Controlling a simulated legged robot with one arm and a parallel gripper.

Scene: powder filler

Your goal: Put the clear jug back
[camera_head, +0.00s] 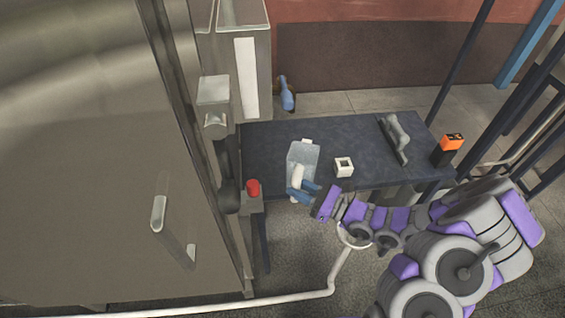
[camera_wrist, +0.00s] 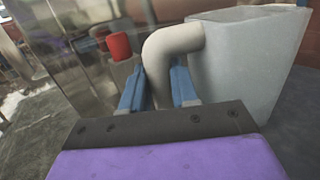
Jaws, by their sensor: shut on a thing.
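The clear jug (camera_head: 305,153) is at the left part of the dark table, near its front edge. It also shows upright in the wrist view (camera_wrist: 245,70), a translucent grey body with a thick pale handle (camera_wrist: 170,52). My gripper (camera_head: 303,192) reaches in from the right at the table's front edge. In the wrist view its blue fingers (camera_wrist: 158,88) are on both sides of the handle, shut on it. I cannot tell whether the jug's base touches the table.
The dark table (camera_head: 265,140) also carries a small white square block (camera_head: 344,166) and a grey tool-like object (camera_head: 395,138). An orange and black device (camera_head: 448,148) is at its right end. A red button (camera_head: 253,188) on a post and a large metal cabinet (camera_head: 90,160) are on the left.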

